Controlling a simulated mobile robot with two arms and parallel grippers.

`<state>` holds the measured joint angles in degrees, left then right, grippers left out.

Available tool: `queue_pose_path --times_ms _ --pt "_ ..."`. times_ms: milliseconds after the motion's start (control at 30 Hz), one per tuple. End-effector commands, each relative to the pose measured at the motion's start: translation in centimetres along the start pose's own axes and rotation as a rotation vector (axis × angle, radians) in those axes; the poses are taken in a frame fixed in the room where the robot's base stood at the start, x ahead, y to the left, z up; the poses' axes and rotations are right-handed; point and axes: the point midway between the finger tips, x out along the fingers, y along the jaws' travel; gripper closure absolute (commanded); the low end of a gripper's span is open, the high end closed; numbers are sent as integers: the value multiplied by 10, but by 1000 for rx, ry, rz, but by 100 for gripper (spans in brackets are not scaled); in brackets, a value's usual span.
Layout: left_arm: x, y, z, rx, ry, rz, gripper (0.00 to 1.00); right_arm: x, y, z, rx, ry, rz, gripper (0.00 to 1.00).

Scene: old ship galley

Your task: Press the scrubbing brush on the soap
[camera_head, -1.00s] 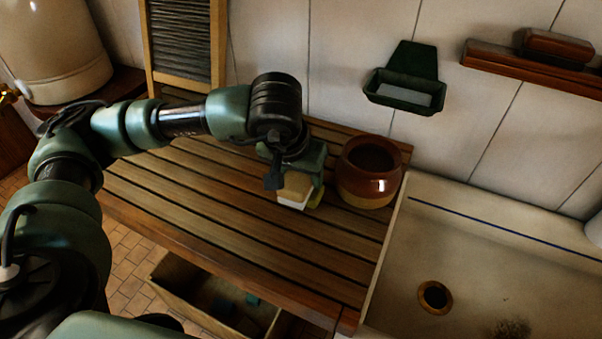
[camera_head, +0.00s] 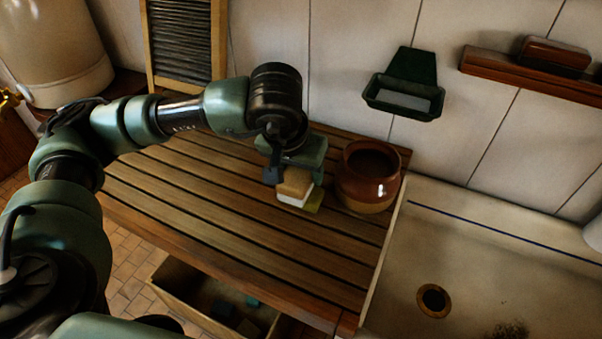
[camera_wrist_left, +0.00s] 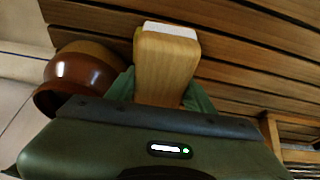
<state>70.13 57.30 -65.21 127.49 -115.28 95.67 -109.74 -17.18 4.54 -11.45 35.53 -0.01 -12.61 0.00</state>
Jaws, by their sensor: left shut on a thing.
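The scrubbing brush (camera_head: 296,184) has a light wooden back and white bristles. My left gripper (camera_head: 297,167) is shut on it, low over the slatted board; the brush also shows in the left wrist view (camera_wrist_left: 166,68), with its white edge pointing away from the gripper. A small olive-green block (camera_head: 314,201), which looks like the soap, is just right of the brush and partly hidden by it. I cannot tell whether bristles and block touch. My right gripper is not in view.
A brown glazed pot (camera_head: 368,176) stands close right of my left gripper. The slatted wooden board (camera_head: 215,205) is mostly bare. A sink (camera_head: 480,245) lies to the right. A green wall dish (camera_head: 404,98) hangs above, and a crate (camera_head: 215,297) stands below.

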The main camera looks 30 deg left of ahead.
Motion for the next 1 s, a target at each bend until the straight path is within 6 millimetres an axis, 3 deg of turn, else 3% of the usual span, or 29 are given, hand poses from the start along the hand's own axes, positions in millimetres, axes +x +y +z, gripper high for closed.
queue_pose_path --times_ms 500,1000 --pt "-40 0 -18 -1 5 1 99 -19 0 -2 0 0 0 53" --pt "-41 0 -18 -1 4 1 99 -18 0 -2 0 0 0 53"
